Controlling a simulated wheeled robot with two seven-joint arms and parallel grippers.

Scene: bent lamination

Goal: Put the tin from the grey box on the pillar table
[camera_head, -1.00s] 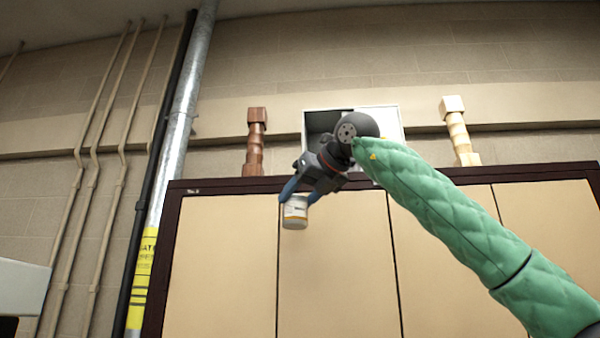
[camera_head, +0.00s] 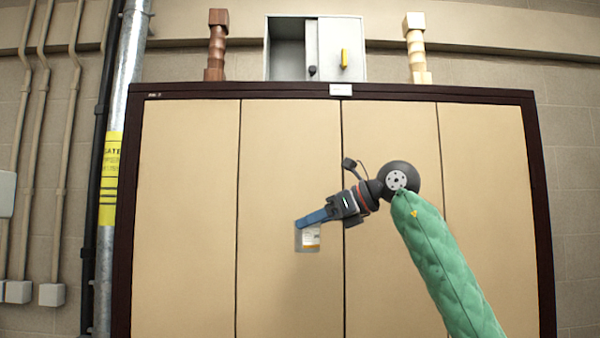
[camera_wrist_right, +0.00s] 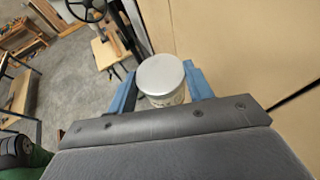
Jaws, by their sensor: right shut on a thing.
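The tin (camera_head: 311,240) is a small grey and white can with an orange-marked label. My right gripper (camera_head: 308,222) is shut on it and holds it in the air in front of the tall cabinet. In the right wrist view the tin (camera_wrist_right: 161,76) sits upright between the blue fingers of my right gripper (camera_wrist_right: 160,88), its round lid showing. The grey box (camera_head: 290,52) stands on top of the cabinet with its door open; the part of its inside that shows looks empty. The pillar table cannot be made out for sure. My left gripper is not in view.
The tall cabinet (camera_head: 190,220) has beige doors and a dark frame. A dark wooden post (camera_head: 216,45) and a light one (camera_head: 416,48) flank the box. Pipes run up the wall at left. The right wrist view shows open floor (camera_wrist_right: 65,80) with furniture and a wheel-like ring.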

